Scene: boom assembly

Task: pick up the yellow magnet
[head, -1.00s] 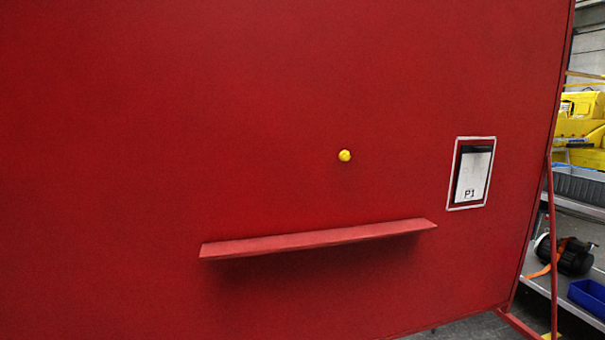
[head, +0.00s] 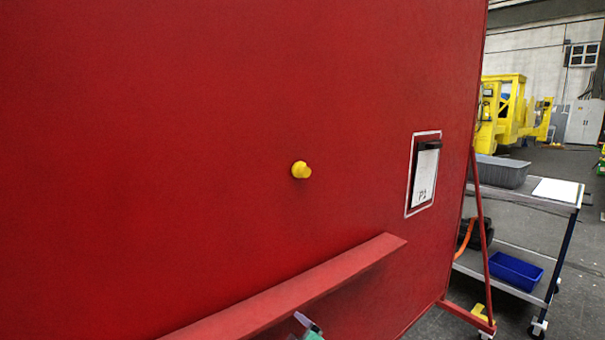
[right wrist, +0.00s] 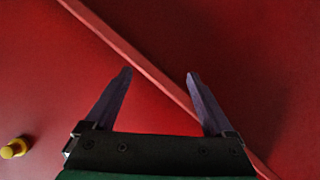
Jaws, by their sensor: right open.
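The yellow magnet (head: 301,170) is a small round knob stuck on the red upright panel (head: 180,120), above the shelf. In the right wrist view the magnet (right wrist: 14,148) is at the lower left edge, outside my fingers. My right gripper (right wrist: 158,75) is open and empty in that view, its two dark fingers apart in front of the panel and shelf. In the head view only a small tip of a gripper shows at the bottom edge, below the shelf and apart from the magnet. My left gripper is not in view.
A red shelf (head: 300,285) sticks out of the panel below the magnet. A framed sheet marked P1 (head: 424,175) hangs to the right. Beyond the panel's right edge stands a cart (head: 560,200) with a grey bin (head: 500,171) and a blue bin (head: 517,270).

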